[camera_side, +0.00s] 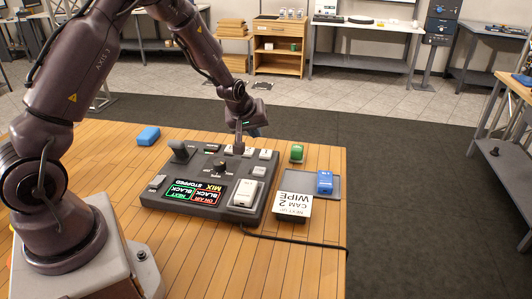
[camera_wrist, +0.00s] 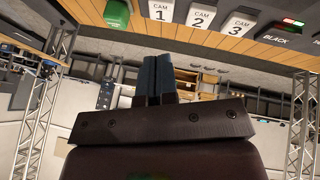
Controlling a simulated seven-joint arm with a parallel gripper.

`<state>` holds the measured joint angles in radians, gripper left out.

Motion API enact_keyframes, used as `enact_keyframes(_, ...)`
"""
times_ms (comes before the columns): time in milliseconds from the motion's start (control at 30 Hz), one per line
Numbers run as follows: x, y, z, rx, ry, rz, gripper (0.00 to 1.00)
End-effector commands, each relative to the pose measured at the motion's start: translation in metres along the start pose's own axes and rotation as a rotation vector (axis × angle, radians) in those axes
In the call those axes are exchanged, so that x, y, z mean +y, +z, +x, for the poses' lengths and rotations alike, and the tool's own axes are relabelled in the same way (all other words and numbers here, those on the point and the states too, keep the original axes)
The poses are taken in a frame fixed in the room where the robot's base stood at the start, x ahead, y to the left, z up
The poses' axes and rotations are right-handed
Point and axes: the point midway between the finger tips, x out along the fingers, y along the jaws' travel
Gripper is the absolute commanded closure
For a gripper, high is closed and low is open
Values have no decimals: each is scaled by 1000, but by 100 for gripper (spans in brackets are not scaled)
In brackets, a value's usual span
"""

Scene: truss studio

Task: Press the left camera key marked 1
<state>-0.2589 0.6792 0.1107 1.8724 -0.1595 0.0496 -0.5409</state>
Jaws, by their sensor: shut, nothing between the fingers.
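The white camera key marked 1 (camera_wrist: 162,10) is at the top of the wrist view, left of the white keys marked 2 (camera_wrist: 200,17) and 3 (camera_wrist: 240,24). In the side view key 1 appears to be the rightmost white key (camera_side: 265,154) at the console's far edge. My gripper (camera_side: 257,132) is above that far edge, apart from key 1 as far as I can see. In the wrist view its two dark blue fingers (camera_wrist: 153,62) are together and empty, below key 1 in the picture. The exact gap is unclear.
The dark console (camera_side: 210,215) has a big white rocker (camera_side: 245,192), knobs and lit labels. Another blue block (camera_side: 148,135) lies left.

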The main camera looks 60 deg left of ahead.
Motion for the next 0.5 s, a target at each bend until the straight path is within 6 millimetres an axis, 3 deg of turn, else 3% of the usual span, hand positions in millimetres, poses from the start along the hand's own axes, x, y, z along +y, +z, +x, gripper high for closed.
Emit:
enact_keyframes(33,6,-13,9,59,31,-56,100)
enact_keyframes(200,27,-45,2,187,130,-177,100)
enact_keyframes(500,29,-48,1,206,152,-224,100)
